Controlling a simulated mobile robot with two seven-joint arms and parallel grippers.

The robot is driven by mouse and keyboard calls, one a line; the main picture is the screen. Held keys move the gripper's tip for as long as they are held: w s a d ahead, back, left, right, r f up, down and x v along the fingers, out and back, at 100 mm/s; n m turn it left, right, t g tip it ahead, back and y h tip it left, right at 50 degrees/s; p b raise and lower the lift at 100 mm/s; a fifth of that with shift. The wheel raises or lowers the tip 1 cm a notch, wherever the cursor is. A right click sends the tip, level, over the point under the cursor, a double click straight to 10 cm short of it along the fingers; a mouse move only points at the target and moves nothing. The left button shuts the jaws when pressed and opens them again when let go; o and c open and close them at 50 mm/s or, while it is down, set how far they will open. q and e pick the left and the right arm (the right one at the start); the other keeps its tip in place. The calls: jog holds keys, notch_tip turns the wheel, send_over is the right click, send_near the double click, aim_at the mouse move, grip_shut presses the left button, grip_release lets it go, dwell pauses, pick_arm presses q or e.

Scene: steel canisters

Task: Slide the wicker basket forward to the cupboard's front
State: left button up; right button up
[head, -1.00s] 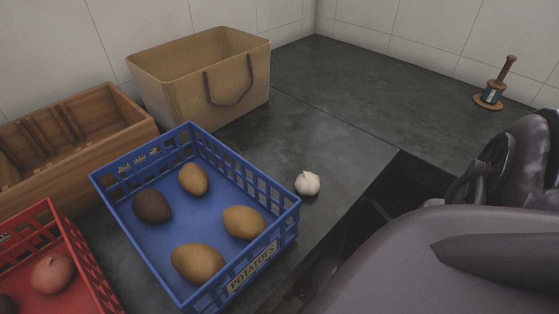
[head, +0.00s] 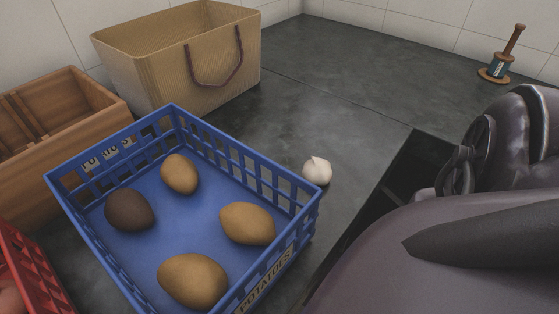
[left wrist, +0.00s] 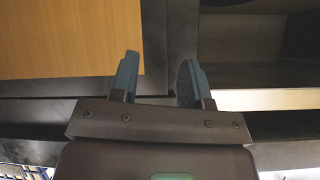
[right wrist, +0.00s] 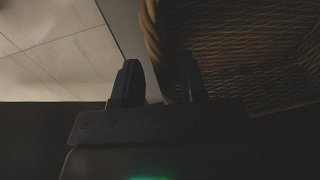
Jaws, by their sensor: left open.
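The wicker basket (right wrist: 245,55) shows only in the right wrist view, dim, with its woven wall and thick rim filling the upper right. My right gripper (right wrist: 160,83) is at that rim, with one finger on the outer side and one over the inside. The rim runs down between the fingers; whether they press on it is too dark to tell. My left gripper (left wrist: 155,80) is open and empty, facing a wooden panel (left wrist: 70,40) and an open shelf space (left wrist: 245,70) in the left wrist view. Neither gripper shows in the head view.
A blue crate of potatoes (head: 60,183), a garlic bulb (head: 317,171), a tan ribbed bag (head: 140,65), a wooden crate (head: 95,135) and a red crate (head: 40,270) stand on the dark counter (head: 350,75). A wooden-handled item (head: 497,68) stands at the back right.

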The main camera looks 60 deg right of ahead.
notch_tip(320, 180, down, 3)
jog(key=shift+s+r+b, duration=0.1)
jog(key=shift+s+b, duration=0.05)
jog(key=shift+b, duration=0.65)
jog(key=shift+w+f, duration=0.25)
jog(key=shift+w, duration=0.05)
grip_shut()
